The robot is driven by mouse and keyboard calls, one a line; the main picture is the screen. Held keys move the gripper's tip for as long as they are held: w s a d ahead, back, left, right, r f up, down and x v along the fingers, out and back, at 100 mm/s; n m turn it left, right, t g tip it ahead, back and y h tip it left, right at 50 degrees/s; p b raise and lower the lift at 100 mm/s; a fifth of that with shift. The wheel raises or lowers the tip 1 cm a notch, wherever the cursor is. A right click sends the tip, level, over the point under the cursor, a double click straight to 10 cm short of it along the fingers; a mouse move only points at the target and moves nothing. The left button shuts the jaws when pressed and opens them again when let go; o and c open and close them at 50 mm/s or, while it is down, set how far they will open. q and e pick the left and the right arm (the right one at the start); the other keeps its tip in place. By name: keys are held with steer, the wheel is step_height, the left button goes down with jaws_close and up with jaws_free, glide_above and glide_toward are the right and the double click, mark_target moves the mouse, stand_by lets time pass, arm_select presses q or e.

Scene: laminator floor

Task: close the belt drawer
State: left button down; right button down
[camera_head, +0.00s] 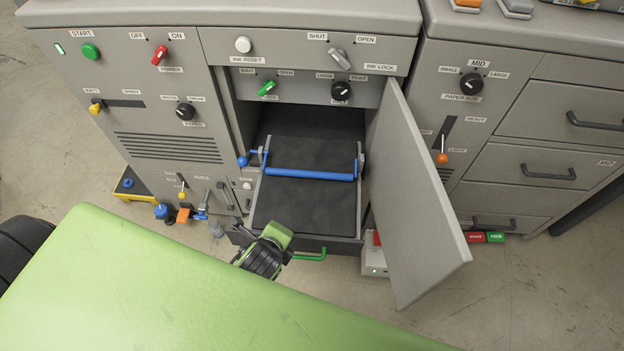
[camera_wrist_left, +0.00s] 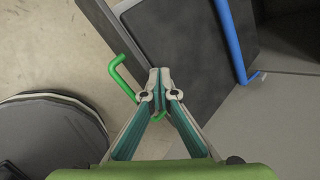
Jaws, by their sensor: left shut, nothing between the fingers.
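The belt drawer (camera_head: 300,202) is pulled out of the open bay in the machine's front. It has a dark floor, a blue bar (camera_head: 310,174) across it and a green handle (camera_head: 314,256) on its front. My left gripper (camera_head: 268,248) is at the drawer's front left corner, left of the handle, with its fingertips hidden in the head view. In the left wrist view the left gripper (camera_wrist_left: 159,82) is shut and empty, close beside the green handle (camera_wrist_left: 121,72). I cannot tell whether they touch. My right gripper is not in view.
A grey door (camera_head: 418,195) stands swung open right of the drawer. A blue knob (camera_head: 243,161) sits at the bay's left edge. A light box (camera_head: 374,262) and red and green blocks (camera_head: 485,237) lie on the floor. Floor in front of the door is clear.

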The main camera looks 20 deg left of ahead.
arm_select(q)
steer(key=w+d+r+m+t, duration=0.25)
steer(key=w+r+m, duration=0.3)
steer(key=m, duration=0.65)
steer(key=b, duration=0.2)
glide_toward(303, 177)
steer(key=f, duration=0.3)
steer(key=shift+w+d+f+m+y, duration=0.2)
steer(key=shift+f+m+y, duration=0.1)
steer(key=shift+m, duration=0.1)
steer(key=w, duration=0.2)
steer(key=w+a+f, duration=0.1)
steer(key=shift+w, duration=0.15)
steer(key=shift+w+a, duration=0.1)
steer(key=shift+w, duration=0.35)
